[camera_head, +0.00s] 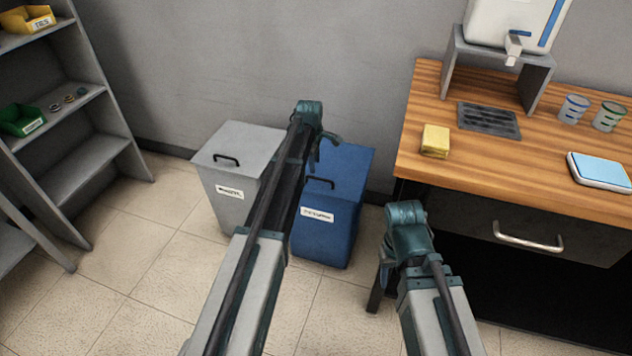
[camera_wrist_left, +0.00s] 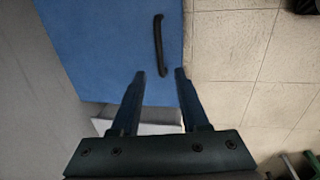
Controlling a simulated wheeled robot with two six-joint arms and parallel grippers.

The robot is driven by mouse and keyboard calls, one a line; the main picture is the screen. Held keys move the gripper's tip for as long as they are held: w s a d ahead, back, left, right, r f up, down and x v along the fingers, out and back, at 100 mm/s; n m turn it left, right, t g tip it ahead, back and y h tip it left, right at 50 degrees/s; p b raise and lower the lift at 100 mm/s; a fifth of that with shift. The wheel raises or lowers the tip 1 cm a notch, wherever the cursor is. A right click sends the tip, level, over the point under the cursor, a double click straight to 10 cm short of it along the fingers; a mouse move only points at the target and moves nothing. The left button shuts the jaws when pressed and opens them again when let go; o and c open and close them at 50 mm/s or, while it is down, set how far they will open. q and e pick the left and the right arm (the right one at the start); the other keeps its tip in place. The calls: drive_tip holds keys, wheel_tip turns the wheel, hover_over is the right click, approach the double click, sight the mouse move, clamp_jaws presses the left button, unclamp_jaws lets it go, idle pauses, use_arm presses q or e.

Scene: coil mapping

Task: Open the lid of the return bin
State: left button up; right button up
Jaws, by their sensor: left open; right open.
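Two lidded bins stand on the floor by the wall, a blue bin (camera_head: 325,235) and a grey bin (camera_head: 238,200). Each has a white front label that I cannot read clearly, and both lids look shut. The blue lid (camera_head: 348,165) has a black handle (camera_head: 320,182); my left arm hides its left part. In the left wrist view the blue lid (camera_wrist_left: 95,45) and its handle (camera_wrist_left: 158,45) lie ahead of the fingertips, the handle roughly in line with the gap. My left gripper (camera_wrist_left: 160,72) is open and empty above the lid. My right gripper (camera_head: 384,272) is open, right of the blue bin.
A wooden-topped bench (camera_head: 560,145) with a drawer stands at the right, with a yellow sponge (camera_head: 435,140) near its left edge. A grey shelf (camera_head: 75,175) stands at the left. Tiled floor (camera_head: 150,255) is clear between the shelf and the bins.

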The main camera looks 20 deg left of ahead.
use_arm(q)
drive_tip(key=f+b, duration=0.2)
drive_tip(key=f, duration=0.1)
drive_tip(key=w+f+b, duration=0.1)
drive_tip(key=f+b, duration=0.2)
drive_tip(key=shift+w+f+b, duration=0.15)
drive_tip(key=shift+f+b, duration=0.15)
drive_tip(key=shift+f, duration=0.05)
drive_tip(key=shift+c, duration=0.3)
clamp_jaws()
drive_tip(key=shift+r, duration=0.1)
idle(0.7)
